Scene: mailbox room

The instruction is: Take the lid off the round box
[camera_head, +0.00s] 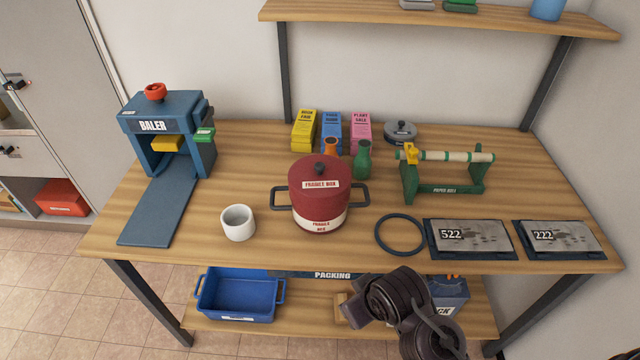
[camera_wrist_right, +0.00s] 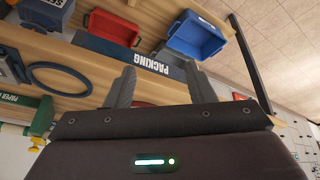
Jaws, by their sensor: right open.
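The round box (camera_head: 318,215) stands upright in the middle of the table in the head view. It is dark red with a white band and a dark loop handle on each side. Its red lid (camera_head: 318,170) sits on top, with a dark knob (camera_head: 319,168) and a white label. My right gripper (camera_wrist_right: 160,82) is open and empty in the right wrist view, with its fingers near the table's front edge. In the head view my right arm is at the lower right, in front of the table and apart from the box. My left gripper is not in view.
A white cup (camera_head: 238,222) stands front left of the box. A dark ring (camera_head: 399,234) lies to its right, beside numbered plates (camera_head: 470,238). Behind are bottles (camera_head: 363,160); a blue baler (camera_head: 165,130) is left and a green paper roll stand (camera_head: 443,188) right. A blue bin (camera_head: 237,295) is below.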

